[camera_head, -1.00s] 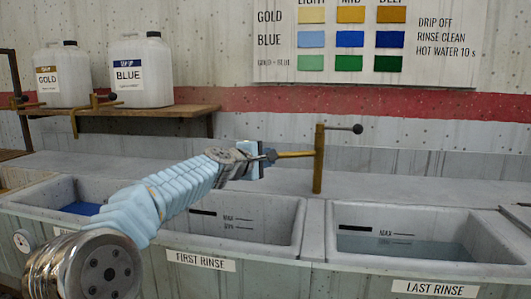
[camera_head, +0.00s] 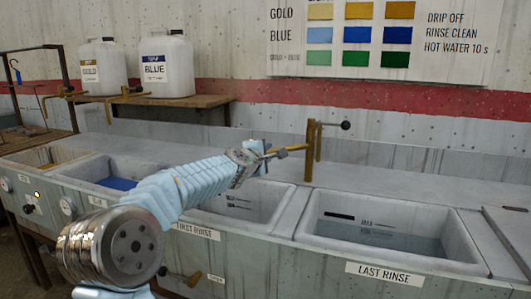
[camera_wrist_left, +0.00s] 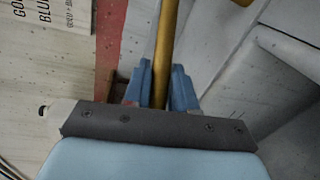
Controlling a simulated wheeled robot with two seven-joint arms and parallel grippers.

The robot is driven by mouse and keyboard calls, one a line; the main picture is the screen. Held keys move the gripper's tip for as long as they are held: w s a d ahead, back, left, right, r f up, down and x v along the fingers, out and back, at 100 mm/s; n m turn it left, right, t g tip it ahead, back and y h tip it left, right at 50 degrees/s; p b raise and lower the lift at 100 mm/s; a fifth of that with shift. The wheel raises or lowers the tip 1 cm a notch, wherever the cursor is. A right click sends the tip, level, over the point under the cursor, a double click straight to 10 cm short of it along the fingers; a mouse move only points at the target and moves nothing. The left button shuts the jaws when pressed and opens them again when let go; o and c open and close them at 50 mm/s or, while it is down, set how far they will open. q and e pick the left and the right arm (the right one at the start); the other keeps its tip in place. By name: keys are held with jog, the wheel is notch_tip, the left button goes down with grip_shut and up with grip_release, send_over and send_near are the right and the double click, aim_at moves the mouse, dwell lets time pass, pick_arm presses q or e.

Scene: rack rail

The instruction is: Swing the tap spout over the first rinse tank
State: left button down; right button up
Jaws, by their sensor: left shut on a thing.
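The brass tap has an upright post (camera_head: 309,155) behind the gap between the rinse tanks, with a black-knobbed lever (camera_head: 346,125) at its top. Its spout (camera_head: 293,148) points left from the post. My left gripper (camera_head: 270,153) is shut on the spout's outer part, behind and above the first rinse tank (camera_head: 262,222). I cannot tell whether the spout's end is over the tank opening. In the left wrist view, the blue fingers (camera_wrist_left: 160,82) sit on both sides of the brass spout (camera_wrist_left: 165,45). My arm hides part of the first rinse tank. My right gripper is out of view.
The last rinse tank (camera_head: 303,229), with water in it, is at right. A tank with blue liquid (camera_head: 119,184) is at left. Two white jugs (camera_head: 167,75) stand on a wooden shelf (camera_head: 205,99) with small taps. A colour chart hangs on the wall.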

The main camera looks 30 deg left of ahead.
pick_arm(q)
jog(key=c, duration=1)
grip_release()
jog(key=shift+s, duration=0.1)
jog(key=v, duration=1.3)
jog(key=shift+s, duration=0.3)
